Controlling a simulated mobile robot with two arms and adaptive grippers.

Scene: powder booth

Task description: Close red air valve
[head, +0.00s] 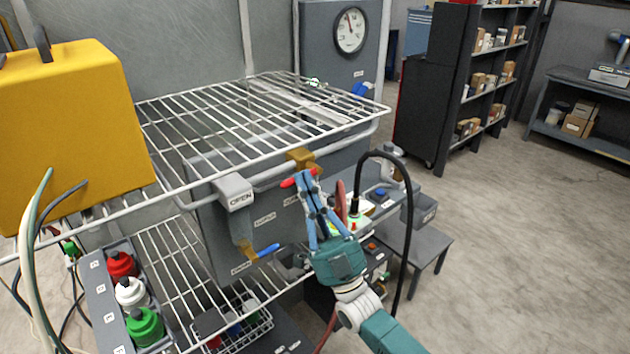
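The red air valve handle (287,184) shows as a short red lever beside a brass valve body (300,157) on the grey pipe, under the front edge of the wire rack. My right gripper (306,181) comes up from the lower right, its blue fingers reaching the red handle. The fingertips overlap the middle of the handle, with red showing on both sides. The fingers are close together; I cannot tell whether they grip the handle or only lie in front of it. My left gripper is not in view.
The wire rack (260,105) is above. A black hose (410,200) arches right of the gripper. A yellow box (75,130) stands left. Floor at right is clear.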

